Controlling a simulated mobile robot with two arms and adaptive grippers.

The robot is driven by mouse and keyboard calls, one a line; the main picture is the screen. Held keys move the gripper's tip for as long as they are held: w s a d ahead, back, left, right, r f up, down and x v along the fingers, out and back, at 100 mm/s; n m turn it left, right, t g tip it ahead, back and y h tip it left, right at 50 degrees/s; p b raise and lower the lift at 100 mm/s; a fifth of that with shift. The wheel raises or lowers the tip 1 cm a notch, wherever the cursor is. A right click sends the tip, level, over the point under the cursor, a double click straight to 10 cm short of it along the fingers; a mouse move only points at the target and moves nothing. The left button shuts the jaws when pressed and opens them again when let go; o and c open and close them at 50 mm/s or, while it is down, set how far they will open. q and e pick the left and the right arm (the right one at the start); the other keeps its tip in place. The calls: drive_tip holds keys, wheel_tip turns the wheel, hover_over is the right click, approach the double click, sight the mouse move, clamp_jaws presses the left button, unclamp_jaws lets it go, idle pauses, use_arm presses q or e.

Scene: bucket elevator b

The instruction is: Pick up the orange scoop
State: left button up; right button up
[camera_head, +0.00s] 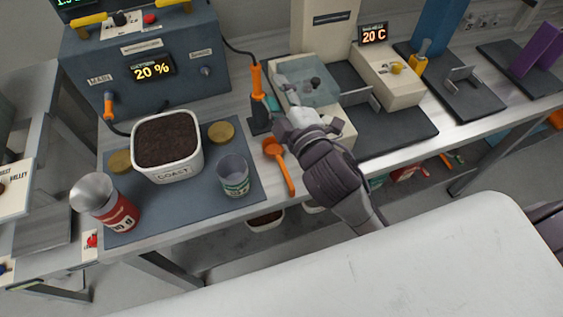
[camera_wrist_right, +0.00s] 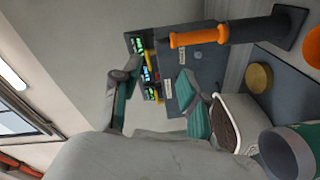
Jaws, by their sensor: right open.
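The orange scoop (camera_head: 288,178) lies on the worktop, its bowl toward the back and its handle pointing to the front edge. It is just right of the dark blue mat. My right gripper (camera_head: 277,94) is open and empty, reaching past the scoop toward the back, above the bench and beside the orange-handled tool. The scoop is apart from the fingers. In the right wrist view the two teal-padded fingers (camera_wrist_right: 155,88) stand apart with nothing between them. An orange piece at that view's right edge is probably the scoop, cut off. My left gripper is not in view.
An upright orange-handled tool (camera_head: 257,82) in a black holder stands close left of my right gripper. The mat (camera_head: 220,205) holds a white tub (camera_head: 173,173), a cup (camera_head: 234,177) and a red-and-silver can (camera_head: 108,202). Machines (camera_head: 390,78) stand to the right.

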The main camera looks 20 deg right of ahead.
drive_tip(key=a+r+n+t+y, duration=0.2)
drive_tip(key=a+r+n+y, duration=0.75)
drive_tip(key=r+n, duration=0.3)
drive_tip(key=s+a+n+g+y, duration=0.55)
drive_tip(key=n+g, duration=0.35)
drive_tip(key=n, duration=0.5)
drive_tip(key=s+a+n+g+y, duration=0.45)
drive_tip(key=a+n+g, duration=0.4)
drive_tip(key=n, duration=0.65)
drive_tip(key=n+g+h+p, duration=0.2)
drive_tip(key=n+h, duration=1.5)
drive_tip(key=h, duration=0.5)
hover_over(281, 161)
drive_tip(key=shift+m, duration=0.25)
wheel_tip(281, 161, down, 27)
drive_tip(key=shift+f, duration=0.55)
drive_tip(key=shift+f+p, duration=0.35)
wheel_tip(281, 161, down, 4)
drive_tip(key=shift+r+p, duration=0.15)
drive_tip(key=shift+p, duration=0.6)
drive_tip(key=shift+f, duration=0.4)
